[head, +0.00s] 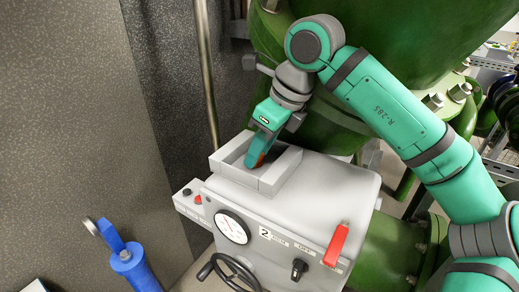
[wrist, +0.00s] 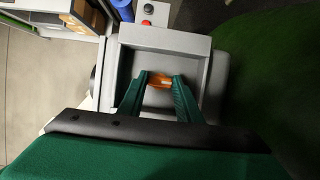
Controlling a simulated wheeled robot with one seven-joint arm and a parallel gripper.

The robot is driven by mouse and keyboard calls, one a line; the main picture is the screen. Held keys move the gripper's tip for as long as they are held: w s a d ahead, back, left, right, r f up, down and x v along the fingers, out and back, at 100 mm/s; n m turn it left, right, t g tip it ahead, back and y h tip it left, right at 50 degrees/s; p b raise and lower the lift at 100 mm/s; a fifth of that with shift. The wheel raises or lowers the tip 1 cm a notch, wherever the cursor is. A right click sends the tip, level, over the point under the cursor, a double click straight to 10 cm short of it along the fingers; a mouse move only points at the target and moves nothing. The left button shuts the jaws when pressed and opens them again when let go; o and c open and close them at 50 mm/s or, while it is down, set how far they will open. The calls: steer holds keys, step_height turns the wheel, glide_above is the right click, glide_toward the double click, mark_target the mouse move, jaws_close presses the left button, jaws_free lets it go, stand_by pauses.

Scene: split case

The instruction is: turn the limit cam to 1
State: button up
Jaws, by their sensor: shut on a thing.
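A small orange part, seemingly the limit cam (wrist: 160,80), sits inside an open-topped grey box on top of the grey case (head: 330,185). My gripper (wrist: 160,79) reaches down into the box with one finger on each side of the orange part and is shut on it. In the head view my gripper (head: 257,160) hides most of the part, and only a bit of orange shows by the fingertips. No scale or number for the cam can be read in either view, so its setting cannot be told.
The box walls (head: 270,181) stand close around my fingers. The case front has a gauge (head: 232,227), a red lever (head: 336,245), a black knob (head: 299,269) and a handwheel (head: 230,272). A large green vessel (head: 400,40) rises behind. A metal pole (head: 207,75) stands left.

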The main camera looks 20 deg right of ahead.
steer(key=shift+d+r, duration=0.1)
stand_by(0.3)
steer(key=o, duration=1)
steer(key=shift+o, duration=0.2)
steer(key=v, duration=1)
steer(key=shift+s+r, duration=0.15)
steer(key=shift+r, duration=0.1)
